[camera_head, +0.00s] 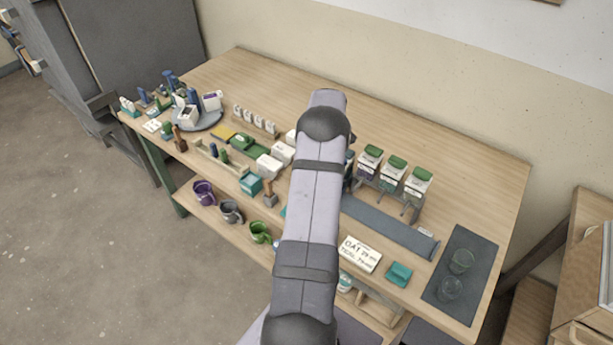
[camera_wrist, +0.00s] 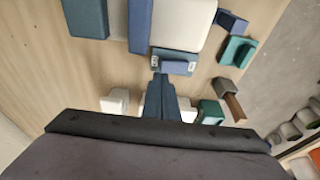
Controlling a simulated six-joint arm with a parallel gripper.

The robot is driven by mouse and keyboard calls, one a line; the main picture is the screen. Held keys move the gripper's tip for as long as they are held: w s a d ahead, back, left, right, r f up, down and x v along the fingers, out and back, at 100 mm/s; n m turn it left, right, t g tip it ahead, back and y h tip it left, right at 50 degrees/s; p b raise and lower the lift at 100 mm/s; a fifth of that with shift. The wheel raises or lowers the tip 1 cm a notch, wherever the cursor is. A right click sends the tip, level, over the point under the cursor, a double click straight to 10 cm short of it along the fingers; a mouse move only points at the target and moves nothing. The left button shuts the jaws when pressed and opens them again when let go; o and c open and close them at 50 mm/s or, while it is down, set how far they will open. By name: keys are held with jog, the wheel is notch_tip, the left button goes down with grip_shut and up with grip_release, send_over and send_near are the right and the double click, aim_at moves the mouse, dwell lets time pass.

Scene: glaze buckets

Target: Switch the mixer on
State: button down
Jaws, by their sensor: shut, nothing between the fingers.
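In the wrist view my gripper (camera_wrist: 161,78) is shut and empty, its teal fingers close together. Their tips are right at the near edge of a small blue and teal block (camera_wrist: 176,62) with small pale marks, perhaps the mixer's switch. I cannot tell whether they touch it. The block sits against a cream box-like body (camera_wrist: 183,22), with a blue upright part (camera_wrist: 140,22) beside it; these may be the mixer. In the head view my arm covers the gripper and this part of the bench, so I cannot make out the mixer there.
On the wooden bench (camera_head: 470,150), white containers with green lids (camera_head: 396,163) stand on a rack right of my arm. A dark mat (camera_head: 480,243) with two glass jars lies far right. Coloured buckets (camera_head: 231,212) stand on the lower shelf. In the wrist view, a teal block (camera_wrist: 238,50) lies nearby.

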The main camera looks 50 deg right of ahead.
jog(key=shift+s+b+x, duration=0.25)
jog(key=shift+b+x, duration=0.55)
jog(key=shift+x, duration=0.3)
dwell(0.3)
jog(key=shift+w+r+p+v, duration=0.1)
jog(key=shift+w+p+v, duration=0.15)
jog(key=shift+p+v, duration=0.6)
jog(key=shift+w+r+p+v, duration=0.1)
jog(key=shift+w+p+v, duration=0.25)
jog(key=shift+v, duration=1.05)
jog(key=shift+w+p+v, duration=0.2)
jog(key=shift+p+v, duration=0.45)
jog(key=shift+v, duration=0.45)
jog(key=w+a+r+g, duration=0.1)
jog(key=w+a+r, duration=0.1)
jog(key=a, duration=0.7)
jog(key=w+a+r, duration=0.2)
jog(key=a+r, duration=0.1)
jog(key=a, duration=0.7)
jog(key=w+a+r+g, duration=0.1)
jog(key=w+a+r, duration=0.1)
jog(key=a, duration=0.7)
jog(key=s+a, duration=1.6)
jog(key=a, duration=0.4)
jog(key=shift+s+g, duration=0.3)
jog(key=shift+g, duration=0.1)
